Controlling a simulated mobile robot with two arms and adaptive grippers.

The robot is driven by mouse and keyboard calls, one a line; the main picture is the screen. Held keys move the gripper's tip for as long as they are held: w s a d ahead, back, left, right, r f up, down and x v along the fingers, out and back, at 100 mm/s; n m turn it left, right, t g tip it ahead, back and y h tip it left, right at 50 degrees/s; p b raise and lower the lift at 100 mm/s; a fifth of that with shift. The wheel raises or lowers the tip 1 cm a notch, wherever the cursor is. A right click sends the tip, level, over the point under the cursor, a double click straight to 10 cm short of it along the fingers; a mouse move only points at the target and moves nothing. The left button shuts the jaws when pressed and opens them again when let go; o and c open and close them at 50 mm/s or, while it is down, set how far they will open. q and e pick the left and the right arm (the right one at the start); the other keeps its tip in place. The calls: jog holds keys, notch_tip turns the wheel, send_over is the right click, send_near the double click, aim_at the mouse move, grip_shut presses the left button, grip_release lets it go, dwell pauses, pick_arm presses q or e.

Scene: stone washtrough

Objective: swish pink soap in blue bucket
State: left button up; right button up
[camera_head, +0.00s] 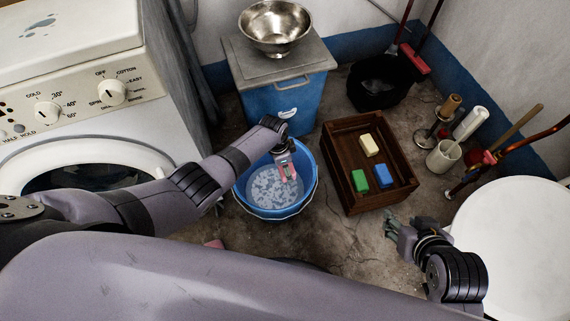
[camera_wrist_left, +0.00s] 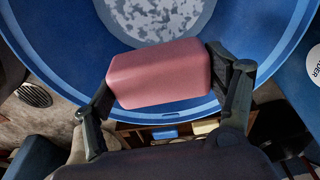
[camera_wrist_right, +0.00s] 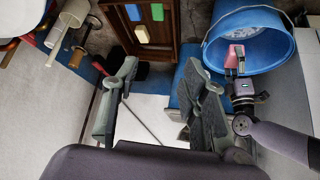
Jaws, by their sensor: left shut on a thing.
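The pink soap (camera_wrist_left: 158,78) is a plain block, held across between the two fingers of my left gripper (camera_head: 287,168). The blue bucket (camera_head: 241,193) stands on the floor in the middle of the head view, with pale, foamy water in it. My left gripper and the soap are over the bucket's opening, near its right side. In the left wrist view the soap shows in front of the bucket's inner wall (camera_wrist_left: 245,28). I cannot tell whether the soap touches the water. My right gripper (camera_wrist_right: 162,85) is open and empty, away to the right of the bucket.
A wooden crate (camera_head: 346,190) with cream, green and blue blocks stands right of the bucket. Behind are a blue bin (camera_head: 285,104) with a metal bowl (camera_head: 275,25) and a black bucket (camera_head: 381,83). A washing machine (camera_head: 75,125) is at left, a white round surface (camera_head: 520,235) at right.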

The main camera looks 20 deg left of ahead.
pick_arm(q)
notch_tip(320, 180, up, 2)
jog(key=shift+r+p, duration=0.1)
jog(key=shift+p, duration=0.8)
pick_arm(e)
jog(key=s+d+f+g, duration=0.1)
jog(key=s+d+g, duration=0.1)
jog(key=s+g, duration=0.35)
pick_arm(q)
jog(key=shift+r+p, duration=0.35)
notch_tip(320, 180, up, 3)
jog(key=p, duration=0.3)
jog(key=shift+r, duration=0.2)
jog(key=shift+r+p, duration=0.65)
jog(key=shift+p, duration=0.2)
pick_arm(e)
notch_tip(320, 180, down, 14)
jog(key=shift+s+a+f+t+h, duration=0.2)
jog(key=shift+t+h, duration=0.2)
jog(key=shift+t, duration=0.05)
